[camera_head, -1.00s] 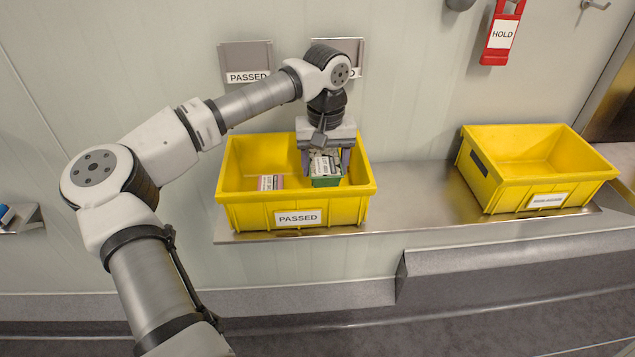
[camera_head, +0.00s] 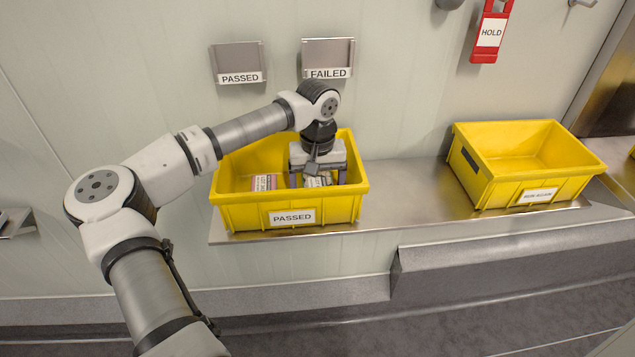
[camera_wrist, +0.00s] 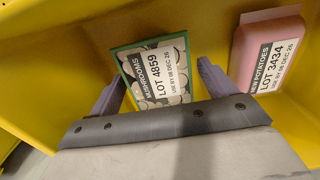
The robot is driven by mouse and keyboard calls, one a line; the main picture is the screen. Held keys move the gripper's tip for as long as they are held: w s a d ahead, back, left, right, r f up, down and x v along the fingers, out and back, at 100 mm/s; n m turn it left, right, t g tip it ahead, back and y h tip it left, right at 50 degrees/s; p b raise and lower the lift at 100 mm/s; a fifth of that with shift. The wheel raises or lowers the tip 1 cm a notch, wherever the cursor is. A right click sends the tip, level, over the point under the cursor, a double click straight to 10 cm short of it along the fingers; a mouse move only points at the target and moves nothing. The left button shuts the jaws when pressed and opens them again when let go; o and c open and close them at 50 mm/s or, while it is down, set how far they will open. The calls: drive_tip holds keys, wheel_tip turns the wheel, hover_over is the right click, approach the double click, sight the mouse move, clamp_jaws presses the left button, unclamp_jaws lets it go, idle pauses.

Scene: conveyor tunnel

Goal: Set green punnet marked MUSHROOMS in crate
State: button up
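The green punnet (camera_wrist: 157,72) marked MUSHROOMS, LOT 4859, lies label up in the yellow crate marked PASSED (camera_head: 240,215). In the head view only a bit of its label (camera_head: 317,182) shows under my gripper (camera_head: 318,180). My gripper reaches down into the right part of this crate. In the wrist view its two fingers (camera_wrist: 160,82) stand on either side of the punnet. Yellow crate shows between the right finger and the punnet, so the fingers look open around it. The punnet's underside is hidden.
A pink punnet (camera_wrist: 268,52) marked POTATOES, LOT 3434, lies in the same crate, left of the gripper in the head view (camera_head: 265,182). A second yellow crate (camera_head: 480,190) stands empty at the right. Bare metal shelf (camera_head: 410,190) lies between the crates.

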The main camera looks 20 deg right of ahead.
sight(318, 182)
wheel_tip(318, 182, up, 12)
drive_tip(key=b, duration=0.1)
drive_tip(key=shift+r, duration=0.2)
idle(0.4)
